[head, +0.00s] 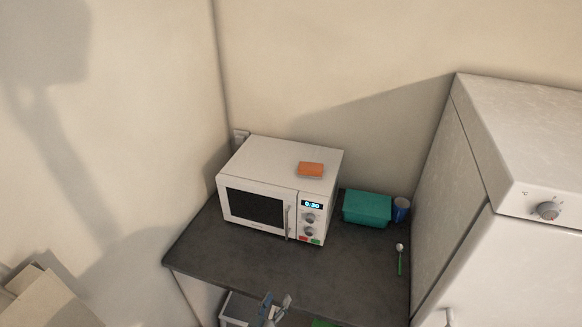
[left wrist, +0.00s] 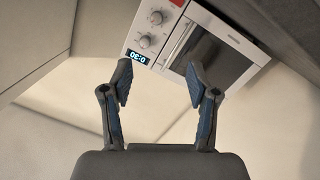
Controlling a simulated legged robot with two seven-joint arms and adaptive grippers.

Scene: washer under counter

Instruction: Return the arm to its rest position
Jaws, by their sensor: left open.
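My left gripper (head: 273,309) shows at the bottom edge of the head view, in front of the dark counter's front edge. In the left wrist view its two blue-padded fingers (left wrist: 158,82) stand wide apart with nothing between them. The white microwave (head: 265,209) stands beyond it on the counter, its door shut and its display reading 0:30. The microwave also shows at the top of the left wrist view (left wrist: 179,50), apart from the fingers as far as I can tell. My right gripper is out of view.
An orange block (head: 311,169) lies on top of the microwave. A teal box (head: 367,208), a blue cup (head: 401,210) and a green-handled spoon (head: 400,260) are on the counter (head: 345,272). A tall white appliance (head: 500,190) stands at right. Walls close the left and back.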

